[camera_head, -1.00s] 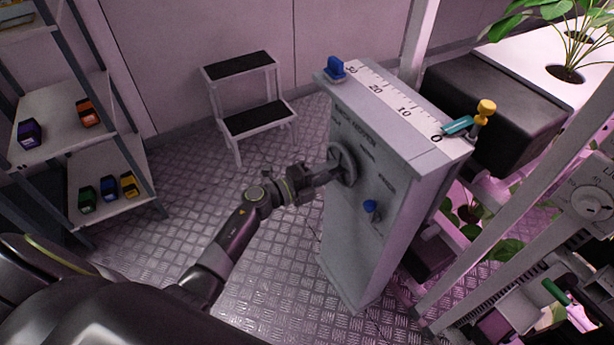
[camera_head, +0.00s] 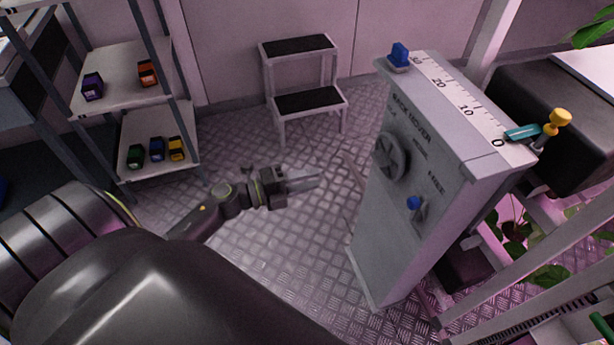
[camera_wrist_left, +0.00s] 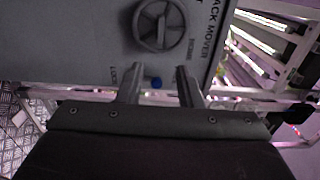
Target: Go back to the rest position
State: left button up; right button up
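My left gripper (camera_head: 306,181) is open and empty over the metal floor, to the left of the grey rack mover cabinet (camera_head: 385,240). In the left wrist view my gripper (camera_wrist_left: 158,82) shows two fingers apart with nothing between them. The cabinet's handwheel (camera_head: 391,157) is clear of my fingers; it also shows in the left wrist view (camera_wrist_left: 158,25), beyond the fingertips. My right gripper is not in view.
A step stool (camera_head: 303,101) stands behind. A shelf rack (camera_head: 122,97) with several small coloured boxes is at left. The floor between is free.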

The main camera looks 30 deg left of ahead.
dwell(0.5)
pick_arm(q)
jog(key=a+f+n+t+y+p, duration=0.1)
jog(key=a+f+n+y, duration=0.2)
jog(key=f+n, duration=0.2)
jog(key=a+f+n+y+p, duration=0.1)
jog(key=a+f+n+y, duration=0.25)
jog(key=f+n, duration=0.2)
jog(key=s+a+f+n+g+y+p, duration=0.1)
jog(key=s+a+f+n+g+y, duration=0.15)
jog(key=s+f+n, duration=0.4)
jog(key=s+a+f+n+g+y+p, duration=0.1)
jog(key=s+f+g+y, duration=0.2)
jog(key=f, duration=0.6)
jog(key=s+d+f+n+g, duration=0.2)
jog(key=s+f, duration=0.2)
jog(key=s, duration=0.5)
jog(key=s+d+f+n+g+p, duration=0.1)
jog(key=s+d+f+n+g, duration=0.2)
jog(key=s, duration=0.7)
jog(key=s+d+f+n+g, duration=0.2)
jog(key=s+f+n+g, duration=0.1)
jog(key=s+f, duration=0.4)
jog(key=s, duration=0.2)
jog(key=shift+s+d, duration=0.25)
jog(key=shift+s, duration=0.1)
jog(key=shift+w+g, duration=0.1)
jog(key=shift+g, duration=0.15)
